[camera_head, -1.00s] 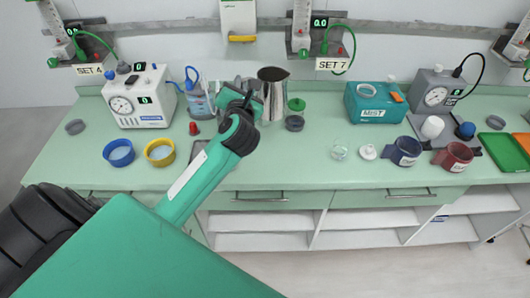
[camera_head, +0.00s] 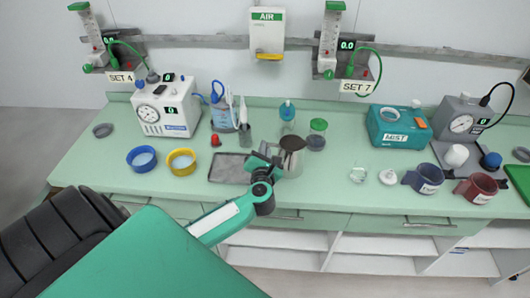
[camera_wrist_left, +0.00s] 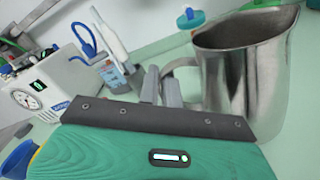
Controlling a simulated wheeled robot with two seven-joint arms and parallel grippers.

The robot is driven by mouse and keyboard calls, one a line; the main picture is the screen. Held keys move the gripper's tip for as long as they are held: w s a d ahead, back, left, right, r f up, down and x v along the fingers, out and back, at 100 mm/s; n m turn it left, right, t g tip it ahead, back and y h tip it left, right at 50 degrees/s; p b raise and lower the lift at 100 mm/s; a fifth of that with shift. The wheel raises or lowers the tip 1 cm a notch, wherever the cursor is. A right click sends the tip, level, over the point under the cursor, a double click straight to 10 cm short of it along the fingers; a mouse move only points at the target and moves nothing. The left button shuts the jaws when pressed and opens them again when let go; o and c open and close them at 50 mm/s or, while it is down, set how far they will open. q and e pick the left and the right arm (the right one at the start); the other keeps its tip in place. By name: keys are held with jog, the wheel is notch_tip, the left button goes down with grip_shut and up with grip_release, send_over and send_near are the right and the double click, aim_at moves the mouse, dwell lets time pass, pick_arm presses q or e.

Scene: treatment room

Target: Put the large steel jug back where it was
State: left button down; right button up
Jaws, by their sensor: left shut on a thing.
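The large steel jug (camera_head: 294,162) is near the front of the green counter, partly hidden behind my gripper in the head view. In the left wrist view the steel jug (camera_wrist_left: 245,70) fills the upper right, with its handle towards my fingers. My left gripper (camera_head: 272,165) is shut on the jug's handle; its fingers (camera_wrist_left: 162,88) meet at the handle in the wrist view. I cannot tell whether the jug's base touches the counter. My right gripper is not in view.
A green-lidded jar (camera_head: 318,126), a grey round piece (camera_head: 316,143) and a blue-capped bottle (camera_head: 288,111) stand behind the jug. Blue (camera_head: 142,159) and yellow (camera_head: 181,161) bowls are farther left. Some counter is clear right of the jug.

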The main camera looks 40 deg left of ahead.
pick_arm(q)
jog(key=shift+f, duration=0.85)
jog(key=shift+f, duration=0.1)
jog(key=c, duration=1.6)
grip_release()
